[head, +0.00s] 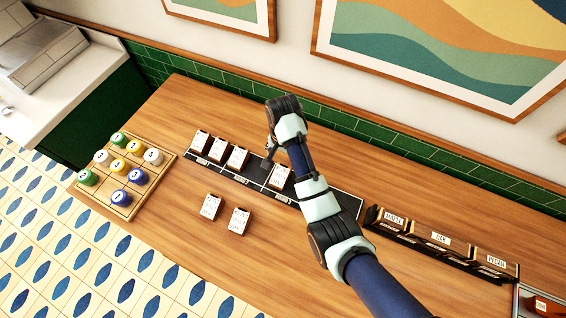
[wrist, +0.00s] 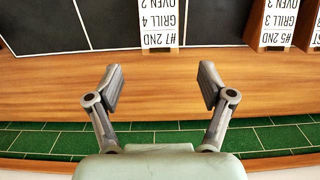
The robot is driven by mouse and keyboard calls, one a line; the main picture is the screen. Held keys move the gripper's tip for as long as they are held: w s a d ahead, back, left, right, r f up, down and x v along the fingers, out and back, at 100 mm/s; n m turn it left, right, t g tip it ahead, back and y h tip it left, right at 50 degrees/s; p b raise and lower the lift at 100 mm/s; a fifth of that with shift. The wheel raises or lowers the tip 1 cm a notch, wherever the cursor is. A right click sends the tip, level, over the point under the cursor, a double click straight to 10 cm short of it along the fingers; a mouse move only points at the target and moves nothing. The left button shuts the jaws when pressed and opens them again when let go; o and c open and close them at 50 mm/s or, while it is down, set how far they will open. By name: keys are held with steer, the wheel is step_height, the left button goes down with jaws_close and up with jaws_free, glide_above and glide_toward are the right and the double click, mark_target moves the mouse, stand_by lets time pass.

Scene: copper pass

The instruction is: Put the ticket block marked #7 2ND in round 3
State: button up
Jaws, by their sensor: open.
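The #7 2ND ticket block (wrist: 159,22) stands on the black rail in the wrist view, its text upside down, reading GRILL 4 and OVEN 2. In the head view it appears to be the rightmost block (head: 280,177) on the rail, set apart from three others. My gripper (wrist: 160,82) is open and empty. Its fingertips are over bare wood behind the rail, apart from the block. In the head view my gripper (head: 268,161) is by the rail's back edge. The black rail (head: 258,183) has dividing lines; its small front labels are unreadable, and my arm hides its right part.
The #5 2ND block (wrist: 277,20) stands beside the #7 block with a gap. Two loose ticket blocks (head: 211,206) (head: 239,221) sit on the counter in front. A wooden board (head: 110,200) with numbered round pieces is at left, a wood-label rack (head: 440,239) at right. Green tile borders the back.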

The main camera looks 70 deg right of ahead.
steer(key=shift+r, duration=0.95)
steer(key=shift+w+a, duration=0.1)
steer(key=w+a+r+n+t+h, duration=0.1)
steer(key=w+a+r+n+t, duration=0.2)
steer(key=a, duration=0.4)
steer(key=w+a+r+n+t+h, duration=0.1)
steer(key=w+a+r+n+t, duration=0.2)
steer(key=w+a, duration=0.4)
steer(key=w+a+r+n+t, duration=0.1)
steer(key=w+a+r+n, duration=0.2)
steer(key=a+n, duration=0.35)
steer(key=s+a+r+n+t+y, duration=0.1)
steer(key=a+r+n+t, duration=0.2)
steer(key=a+r, duration=0.3)
steer(key=s+a+r+n+t+y, duration=0.1)
steer(key=a+r, duration=0.4)
steer(key=a, duration=0.7)
steer(key=shift+s+a+r+n+t, duration=0.3)
steer(key=shift+s+n+t, duration=0.55)
steer(key=shift+n, duration=0.4)
